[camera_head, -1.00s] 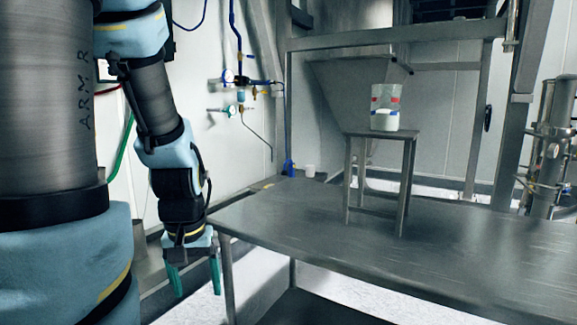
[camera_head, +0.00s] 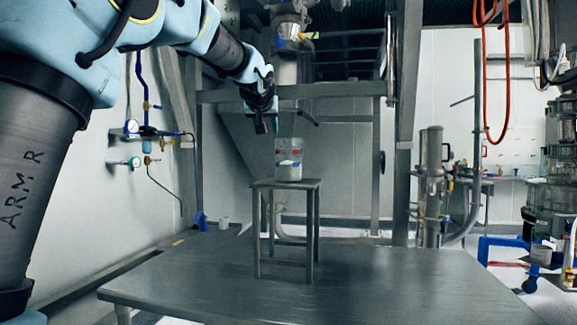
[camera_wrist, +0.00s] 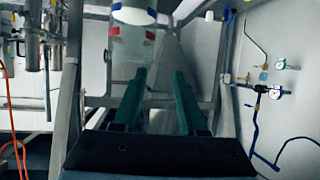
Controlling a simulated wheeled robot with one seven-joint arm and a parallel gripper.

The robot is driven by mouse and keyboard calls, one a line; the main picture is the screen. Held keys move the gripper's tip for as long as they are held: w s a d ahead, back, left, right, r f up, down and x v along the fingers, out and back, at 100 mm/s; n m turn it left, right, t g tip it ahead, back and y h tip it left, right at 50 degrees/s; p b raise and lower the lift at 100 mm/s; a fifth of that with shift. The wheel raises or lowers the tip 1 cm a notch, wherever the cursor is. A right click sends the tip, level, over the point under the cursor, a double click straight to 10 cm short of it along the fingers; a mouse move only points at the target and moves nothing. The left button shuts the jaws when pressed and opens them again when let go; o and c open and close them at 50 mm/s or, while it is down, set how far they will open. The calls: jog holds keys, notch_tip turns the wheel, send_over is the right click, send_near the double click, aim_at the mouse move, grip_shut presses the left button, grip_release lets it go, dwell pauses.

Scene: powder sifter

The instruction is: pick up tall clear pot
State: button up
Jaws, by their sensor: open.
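The tall clear pot (camera_head: 288,160) stands upright on a small metal stool on the table. It has red and blue marks and white material inside. In the wrist view the pot (camera_wrist: 131,45) shows upside down at the top, beyond the fingertips and a little left of the gap between them. My gripper (camera_head: 268,124) is above and slightly left of the pot in the head view. Its two green fingers (camera_wrist: 160,78) are apart with nothing between them. Contact with the pot is not visible.
The small metal stool (camera_head: 268,184) stands on the wide metal table (camera_head: 190,285), which is mostly bare. A metal frame (camera_head: 345,90) rises behind the stool. Pipes and gauges (camera_head: 140,130) are on the left wall.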

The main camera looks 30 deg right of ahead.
jog(key=shift+d+r+p+x, duration=0.25)
jog(key=shift+p+x, duration=0.5)
jog(key=shift+x, duration=1)
jog(key=shift+d+r+p+x, duration=0.3)
jog(key=shift+p+x, duration=0.45)
jog(key=shift+x, duration=1)
jog(key=shift+d+r+p+x, duration=0.25)
jog(key=shift+p+x, duration=0.5)
jog(key=shift+x, duration=1)
jog(key=shift+s, duration=0.1)
jog(key=shift+c, duration=0.4)
jog(key=shift+a, duration=0.1)
grip_shut()
jog(key=shift+f, duration=0.1)
